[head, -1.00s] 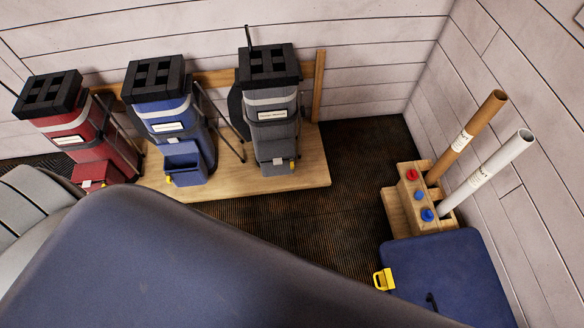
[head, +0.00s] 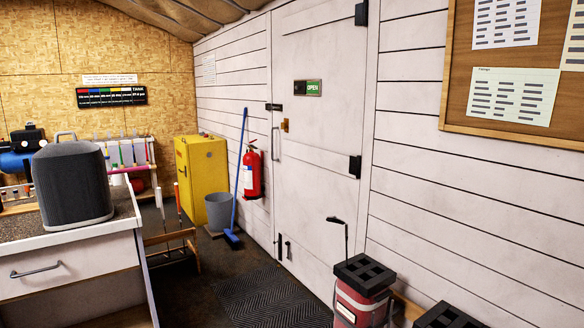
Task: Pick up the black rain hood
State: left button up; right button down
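I cannot make out a black rain hood in the head view. A red golf bag (head: 356,308) with a black divided top (head: 364,272) stands at the bottom right, and one club (head: 345,238) sticks up out of it. Part of a second black divided top (head: 447,317) shows at the bottom edge to its right; its bag is cut off. Neither of my grippers is in view.
A counter (head: 75,269) at the left carries a dark grey rounded object (head: 72,186). A yellow cabinet (head: 201,173), grey bucket (head: 219,211), blue broom (head: 238,180) and red extinguisher (head: 252,174) stand by the white door (head: 318,140). The floor around the dark mat (head: 265,297) is clear.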

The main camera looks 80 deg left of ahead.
aim_at(71, 178)
jog(key=u, duration=4.05)
jog(key=z, duration=3.3)
jog(key=u, duration=0.65)
jog(key=j+u, duration=0.35)
jog(key=i+j+u, duration=0.1)
jog(key=j+u, duration=0.25)
jog(key=j, duration=0.15)
jog(key=i+j+u, duration=0.1)
jog(key=j+u, duration=0.25)
jog(key=i+j+u, duration=0.15)
jog(key=j+u, duration=0.2)
jog(key=i+j+u, duration=0.2)
jog(key=j+u, duration=0.15)
